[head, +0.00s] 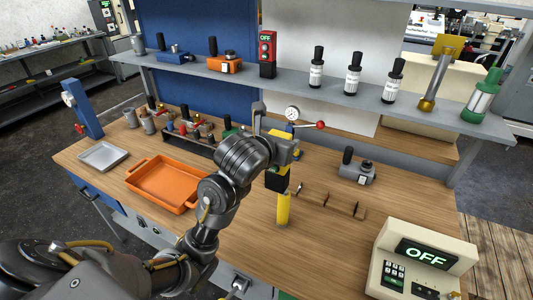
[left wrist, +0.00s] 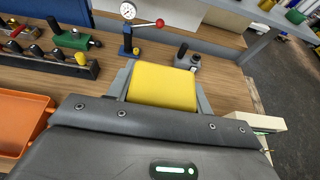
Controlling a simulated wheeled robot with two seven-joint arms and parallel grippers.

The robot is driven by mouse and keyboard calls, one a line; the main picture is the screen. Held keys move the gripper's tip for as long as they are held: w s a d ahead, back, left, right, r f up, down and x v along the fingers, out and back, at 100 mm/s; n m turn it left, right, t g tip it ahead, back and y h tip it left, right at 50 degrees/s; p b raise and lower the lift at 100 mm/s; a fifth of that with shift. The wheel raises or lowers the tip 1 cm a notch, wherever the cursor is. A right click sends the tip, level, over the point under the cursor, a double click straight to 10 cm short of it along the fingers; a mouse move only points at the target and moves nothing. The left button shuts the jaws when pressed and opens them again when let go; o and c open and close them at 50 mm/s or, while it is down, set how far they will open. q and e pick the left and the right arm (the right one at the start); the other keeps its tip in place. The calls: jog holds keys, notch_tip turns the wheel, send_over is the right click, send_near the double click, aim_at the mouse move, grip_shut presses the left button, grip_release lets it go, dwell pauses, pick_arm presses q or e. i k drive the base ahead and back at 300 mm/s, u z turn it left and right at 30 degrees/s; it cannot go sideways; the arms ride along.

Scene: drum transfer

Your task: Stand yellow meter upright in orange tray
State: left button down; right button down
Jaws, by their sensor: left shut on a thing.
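The yellow meter (head: 283,208) is in my left gripper (head: 278,170), right of the orange tray (head: 137,190) in the head view. It hangs roughly upright over the wooden bench; I cannot tell whether its lower end touches the bench. In the left wrist view its yellow face (left wrist: 162,87) fills the space between the fingers. My left gripper is shut on it, and the arm hides part of it. The orange tray looks empty and also shows at the left edge of the left wrist view (left wrist: 18,121).
A grey tray (head: 102,156) lies left of the orange one. A rack of small tools (head: 185,140) and a dial gauge stand (head: 291,120) are behind. A grey device (head: 356,172) and a cream OFF box (head: 425,255) stand to the right. A shelf runs above the bench.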

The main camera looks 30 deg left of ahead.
aim_at(171, 184)
jog(key=z, duration=0.05)
jog(key=k, duration=1)
jog(key=u, duration=1.55)
jog(key=i, duration=1.45)
jog(key=z, duration=1.5)
